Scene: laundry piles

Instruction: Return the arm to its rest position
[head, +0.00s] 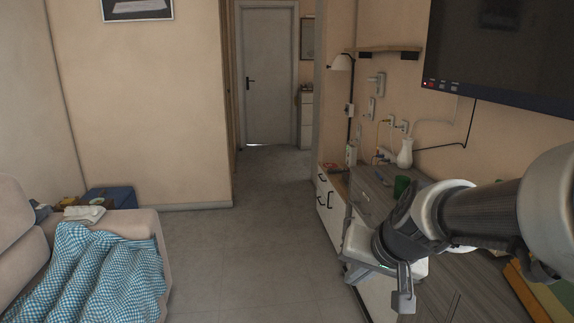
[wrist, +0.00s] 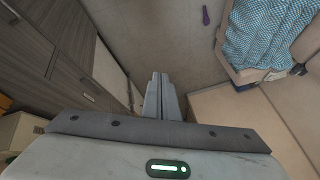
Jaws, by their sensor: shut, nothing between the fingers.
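My arm (head: 470,215) reaches in from the right edge of the head view, with its hand end low over the front of the grey wood-topped cabinet (head: 372,193). In the wrist view my gripper (wrist: 160,80) has its two grey fingers side by side and together. It is shut and holds nothing. Bare floor shows beyond the fingertips. The hand hides part of the cabinet in the head view.
A blue-and-white checked cloth (head: 95,272) drapes over the sofa (head: 22,222) at left, with a folded white cloth (head: 84,214) behind it. A blue box (head: 110,197) stands beyond. A white vase (head: 405,153) and wall-mounted screen (head: 500,60) are at right. The middle floor (head: 255,235) is clear.

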